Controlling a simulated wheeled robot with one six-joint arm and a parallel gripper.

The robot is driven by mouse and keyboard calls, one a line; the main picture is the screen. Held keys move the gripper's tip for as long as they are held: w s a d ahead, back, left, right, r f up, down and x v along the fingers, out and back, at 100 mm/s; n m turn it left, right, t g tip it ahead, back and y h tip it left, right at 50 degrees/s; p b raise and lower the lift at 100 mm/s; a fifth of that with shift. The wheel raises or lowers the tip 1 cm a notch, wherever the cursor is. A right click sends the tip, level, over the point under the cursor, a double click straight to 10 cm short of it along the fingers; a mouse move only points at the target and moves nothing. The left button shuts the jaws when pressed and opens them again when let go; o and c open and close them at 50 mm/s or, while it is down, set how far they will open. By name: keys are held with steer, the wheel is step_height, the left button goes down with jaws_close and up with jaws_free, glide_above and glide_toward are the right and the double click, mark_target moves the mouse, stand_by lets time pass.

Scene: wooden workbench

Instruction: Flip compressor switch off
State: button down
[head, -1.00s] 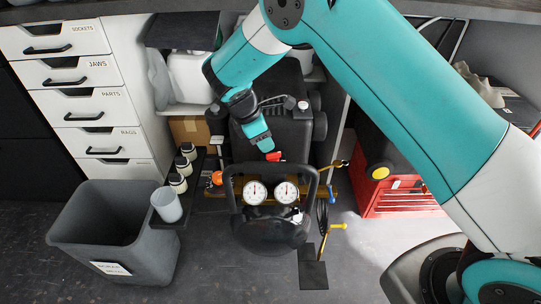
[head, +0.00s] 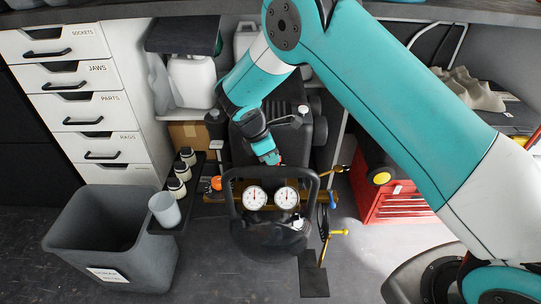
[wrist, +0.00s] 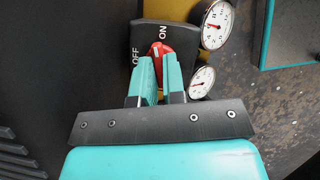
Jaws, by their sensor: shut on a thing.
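The compressor (head: 270,238) is black with a carry handle and two white gauges (head: 256,197), and stands on the floor under the bench. My gripper (wrist: 161,68) is shut on the red switch, one teal finger on each side.
A grey bin (head: 110,250) stands at left beside a narrow shelf (head: 178,215) with small jars and a cup (head: 165,208). White drawers (head: 98,113) are at back left. A red toolbox (head: 395,203) stands at right. Open floor lies in front.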

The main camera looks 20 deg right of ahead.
steer(key=shift+r+p, duration=0.1)
steer(key=shift+p, duration=0.35)
steer(key=n+p, duration=0.2)
steer(key=shift+s+r+t+p, duration=0.1)
steer(key=shift+r+t+p, duration=0.1)
steer(key=shift+t+p, duration=0.2)
steer(key=n+t+p, duration=0.1)
steer(key=n+p, duration=0.2)
steer(key=shift+s+d+n+p, duration=0.1)
steer(key=shift+n+p, duration=0.2)
steer(key=shift+p, duration=0.1)
steer(key=n+t+p, duration=0.1)
steer(key=n, duration=0.1)
steer(key=n+y+p, duration=0.1)
steer(key=n+p, duration=0.1)
steer(key=shift+s+f+n+t+y, duration=0.1)
steer(key=shift+f+n+t+y, duration=0.05)
steer(key=shift+n+t+y, duration=0.2)
steer(key=shift+d+f+n+t+y+p, duration=0.1)
steer(key=shift+n+t+y+p, duration=0.35)
steer(key=shift+n, duration=0.7)
steer(key=shift+d+n+t+y+p, duration=0.1)
steer(key=shift+n+y+p, duration=0.2)
steer(key=shift+n+p, duration=0.55)
steer(key=shift+n, duration=0.45)
steer(key=c, duration=1.2)
jaws_free()
